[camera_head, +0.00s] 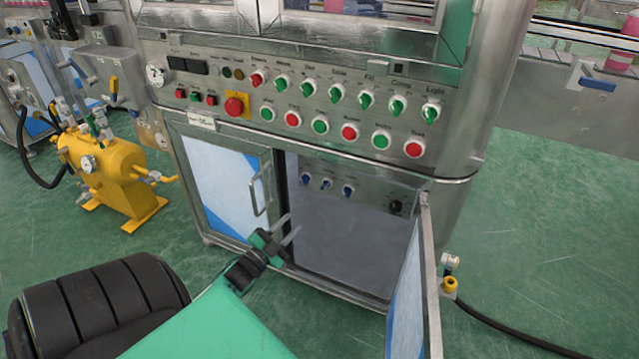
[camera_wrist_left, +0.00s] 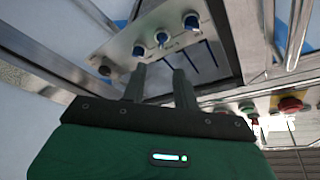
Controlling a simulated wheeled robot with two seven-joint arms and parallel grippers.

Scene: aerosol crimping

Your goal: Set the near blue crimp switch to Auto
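My left gripper (camera_head: 292,223) is in front of the cabinet opening, below and left of the switches. Its two fingers are apart, with nothing between them, and appear clear of the knobs. My right gripper is out of view.
The right cabinet door (camera_head: 428,285) stands open toward me; the left door (camera_head: 225,185) is shut, with a handle. Above is a control panel with green and red knobs and a red emergency button (camera_head: 235,106). A yellow tank (camera_head: 105,165) stands at the left.

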